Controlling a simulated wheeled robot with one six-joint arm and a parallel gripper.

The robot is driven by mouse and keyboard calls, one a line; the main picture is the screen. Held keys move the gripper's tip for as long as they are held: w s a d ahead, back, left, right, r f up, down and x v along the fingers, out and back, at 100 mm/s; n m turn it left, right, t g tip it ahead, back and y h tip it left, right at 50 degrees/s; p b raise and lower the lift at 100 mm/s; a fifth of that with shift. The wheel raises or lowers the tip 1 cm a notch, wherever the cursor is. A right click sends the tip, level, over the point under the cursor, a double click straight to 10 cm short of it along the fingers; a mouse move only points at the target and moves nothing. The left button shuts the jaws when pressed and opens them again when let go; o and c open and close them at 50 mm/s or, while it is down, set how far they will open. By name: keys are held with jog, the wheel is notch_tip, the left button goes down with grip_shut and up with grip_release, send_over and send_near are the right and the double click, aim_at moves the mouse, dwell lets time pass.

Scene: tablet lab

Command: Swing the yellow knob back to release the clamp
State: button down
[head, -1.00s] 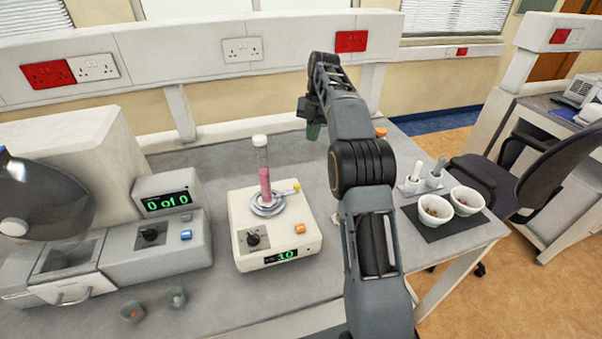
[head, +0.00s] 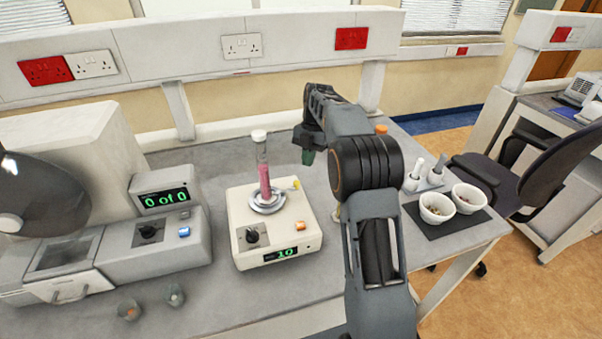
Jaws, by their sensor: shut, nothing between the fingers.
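The yellow knob (head: 297,184) sits at the end of a small lever on the right of the clamp (head: 267,201). The clamp is a metal ring on top of a cream machine (head: 275,236) with a dark dial, an orange button and a green display reading 10. A tall clear cylinder (head: 263,170) with pink contents and a white cap stands upright in the clamp. My gripper (head: 308,157), with greenish tips pointing down, hangs behind and slightly right of the knob, apart from it. It is shut and empty; the arm partly hides it.
A grey machine (head: 155,250) with a "0 of 0" display stands left. Two white bowls (head: 437,208) sit on a dark mat at right, near mortars with pestles (head: 413,178). Two small cups (head: 129,310) stand at the front left. An orange-capped bottle (head: 381,129) is partly behind my arm.

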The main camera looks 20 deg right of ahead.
jog(key=shift+s+a+f, duration=0.45)
jog(key=shift+s+a, duration=0.3)
jog(key=shift+s, duration=0.05)
jog(key=shift+s+a+f, duration=0.45)
jog(key=shift+s+a, duration=0.3)
jog(key=shift+s+d+m, duration=0.15)
jog(key=shift+s+m, duration=0.2)
jog(key=shift+m, duration=0.35)
